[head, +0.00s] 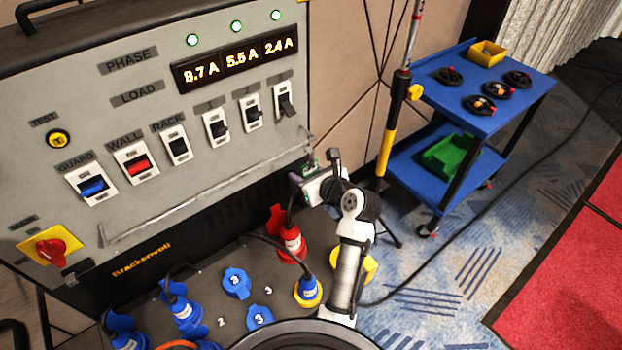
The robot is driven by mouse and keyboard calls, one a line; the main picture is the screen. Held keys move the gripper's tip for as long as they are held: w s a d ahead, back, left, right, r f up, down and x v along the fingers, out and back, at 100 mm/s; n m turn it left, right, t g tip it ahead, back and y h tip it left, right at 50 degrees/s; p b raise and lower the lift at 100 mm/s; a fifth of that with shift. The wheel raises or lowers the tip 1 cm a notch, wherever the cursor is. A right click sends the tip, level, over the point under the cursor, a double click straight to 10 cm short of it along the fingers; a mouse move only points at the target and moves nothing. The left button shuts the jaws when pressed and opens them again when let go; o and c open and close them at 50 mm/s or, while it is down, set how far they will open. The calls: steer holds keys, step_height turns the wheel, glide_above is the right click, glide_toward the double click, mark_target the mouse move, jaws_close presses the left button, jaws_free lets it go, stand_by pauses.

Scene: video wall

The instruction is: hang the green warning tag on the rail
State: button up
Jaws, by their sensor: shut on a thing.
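The rail (205,193) is a thin grey bar along the lower front of the grey power panel, rising to the right. My gripper (308,174) is near the rail's right end, shut on the green warning tag (311,165). Only a small green and white part of the tag shows; my gripper hides the rest. I cannot tell whether the tag touches the rail.
The panel carries switches, a red rotary knob (51,251) and a lit display (236,61). Below are a red plug (292,241) and blue connectors (184,312) with cables. A blue cart (512,107) and a yellow-black pole (388,135) stand right.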

steer(key=shift+w+a, duration=0.7)
steer(key=shift+w, duration=0.3)
steer(key=shift+w+a, duration=0.65)
steer(key=shift+w, duration=0.3)
steer(key=shift+f, duration=0.65)
steer(key=o, duration=1)
steer(key=shift+o, duration=0.2)
steer(key=shift+s, duration=0.1)
steer(key=b+v, duration=0.2)
steer(key=v, duration=1.1)
steer(key=shift+s+d, duration=0.2)
steer(key=shift+s, duration=0.1)
steer(key=shift+r, duration=0.15)
